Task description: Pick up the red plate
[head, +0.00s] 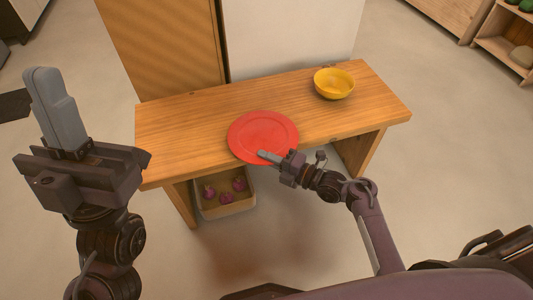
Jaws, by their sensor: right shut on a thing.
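The red plate (263,128) is round and lies at the front edge of the wooden bench (180,118), its near rim reaching past that edge. I cannot tell whether it rests fully on the bench top. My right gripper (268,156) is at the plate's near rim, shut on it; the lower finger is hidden. My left gripper (55,108) is raised at the left, away from the bench and the plate. Its fingers overlap in this view, so its opening does not show.
A yellow bowl (334,84) stands on the bench, right of and behind the plate. A bin (226,205) with several purple onion-like items sits under the bench. Cabinet fronts (165,45) stand behind. A shelf (505,48) is at the far right. The floor around is mostly clear.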

